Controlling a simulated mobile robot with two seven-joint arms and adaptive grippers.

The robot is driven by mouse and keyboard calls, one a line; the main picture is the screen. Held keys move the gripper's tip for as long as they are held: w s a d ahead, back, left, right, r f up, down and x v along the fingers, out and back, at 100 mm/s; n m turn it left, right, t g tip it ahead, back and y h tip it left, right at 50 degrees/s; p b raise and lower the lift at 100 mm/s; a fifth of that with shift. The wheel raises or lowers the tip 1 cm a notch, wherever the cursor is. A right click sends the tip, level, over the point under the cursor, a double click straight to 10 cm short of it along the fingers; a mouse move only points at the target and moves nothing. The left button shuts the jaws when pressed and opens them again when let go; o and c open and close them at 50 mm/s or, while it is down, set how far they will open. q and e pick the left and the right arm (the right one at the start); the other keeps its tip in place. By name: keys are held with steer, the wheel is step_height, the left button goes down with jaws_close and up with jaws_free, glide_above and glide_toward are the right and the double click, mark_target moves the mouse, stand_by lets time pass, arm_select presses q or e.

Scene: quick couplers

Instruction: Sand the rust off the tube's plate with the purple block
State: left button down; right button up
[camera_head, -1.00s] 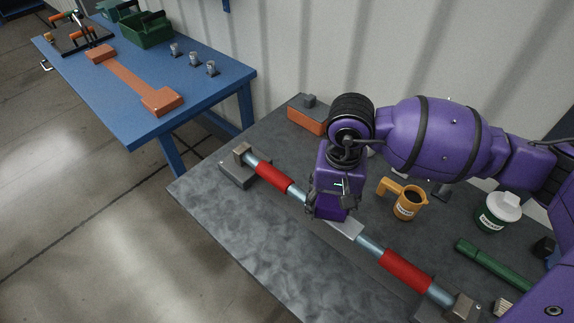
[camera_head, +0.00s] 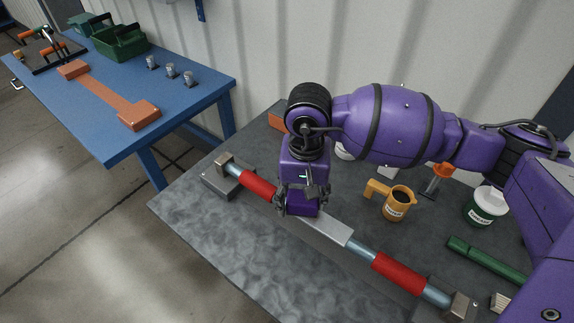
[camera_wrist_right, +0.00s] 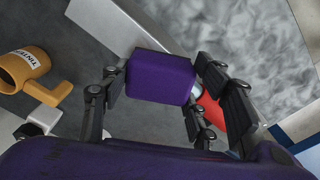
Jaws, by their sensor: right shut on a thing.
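The tube lies across the grey table, with a red sleeve (camera_head: 258,184) on its left and another red sleeve (camera_head: 398,273) on its right. Its flat light-grey plate (camera_head: 330,230) sits between them; it also shows in the right wrist view (camera_wrist_right: 120,28). I see no rust on its bare part. My right gripper (camera_head: 301,198) is shut on the purple block (camera_wrist_right: 160,78), pointing down over the plate's left end. The block (camera_head: 302,209) hides that end, and I cannot tell whether it touches the plate. My left gripper is not in view.
End blocks (camera_head: 217,180) hold the tube. The table's front left is clear. A blue table (camera_head: 185,110) stands further back left.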

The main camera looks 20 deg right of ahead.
steer(key=shift+r, duration=0.15)
